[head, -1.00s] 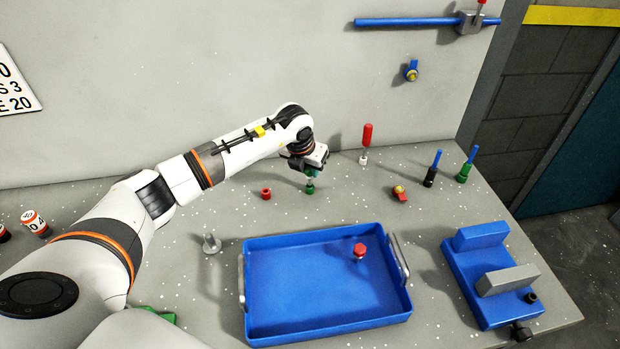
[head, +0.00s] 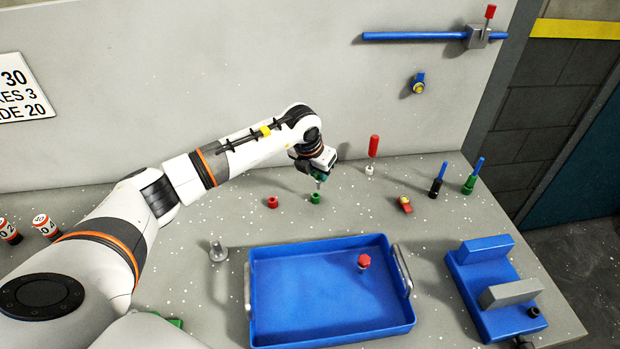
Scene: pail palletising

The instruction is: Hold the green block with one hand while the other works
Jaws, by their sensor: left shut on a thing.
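My left gripper (head: 320,172) is shut on a green-handled tool (head: 319,178) with a thin metal shaft pointing down. The tool is mostly hidden by the gripper. It hangs over a small green holder (head: 315,198) on the bench; whether the shaft tip is still inside it I cannot tell. A green piece (head: 172,321), perhaps the green block, shows at the lower left and is mostly hidden behind my left arm. My right gripper is not in view.
A blue tray (head: 262,325) with a red knob (head: 364,261) stands in front. A blue vise (head: 485,249) is at right. A red holder (head: 272,202), a red-handled tool (head: 374,146) and two blue-handled tools (head: 439,177) (head: 475,172) stand on the bench (head: 200,220).

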